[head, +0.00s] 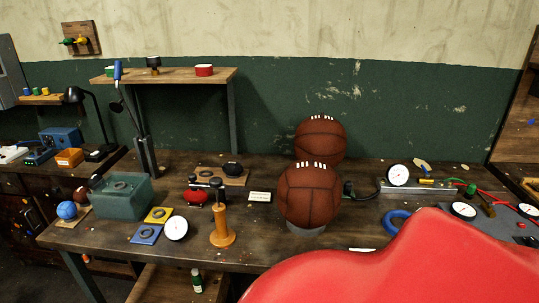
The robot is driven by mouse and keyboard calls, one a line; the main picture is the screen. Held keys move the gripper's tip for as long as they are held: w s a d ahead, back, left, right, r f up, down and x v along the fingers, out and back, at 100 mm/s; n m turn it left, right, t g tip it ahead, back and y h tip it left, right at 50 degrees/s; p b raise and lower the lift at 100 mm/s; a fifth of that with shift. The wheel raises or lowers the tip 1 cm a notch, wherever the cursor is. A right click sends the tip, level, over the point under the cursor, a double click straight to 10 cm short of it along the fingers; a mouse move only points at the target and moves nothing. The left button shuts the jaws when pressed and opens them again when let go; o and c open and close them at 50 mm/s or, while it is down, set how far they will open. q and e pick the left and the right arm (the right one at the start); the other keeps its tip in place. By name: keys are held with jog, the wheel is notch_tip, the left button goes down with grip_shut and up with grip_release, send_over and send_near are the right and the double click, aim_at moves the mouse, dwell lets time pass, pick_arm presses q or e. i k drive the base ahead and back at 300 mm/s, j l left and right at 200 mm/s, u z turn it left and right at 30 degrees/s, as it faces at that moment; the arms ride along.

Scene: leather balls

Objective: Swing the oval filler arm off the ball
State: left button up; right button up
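A brown leather ball with white lacing (309,195) sits on a pale round stand (306,229) at the middle of the workbench. A second brown laced ball (320,138) shows just behind and above it, partly hidden by the front ball. A dark fitting (348,188) at the right side of the front ball joins a dark hose toward a gauge unit (398,176); this may be the oval filler arm. I cannot tell whether it touches the ball. Neither gripper is in view.
A large smooth red shape covers the lower right and hides the bench's front there. A blue ring (397,222) lies beside it. A wooden hand tool (221,228), a gauge (176,228) and a green box (122,195) stand left. A shelf (180,76) rises behind.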

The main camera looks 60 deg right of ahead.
aim_at(193, 177)
jog(key=z, duration=1.65)
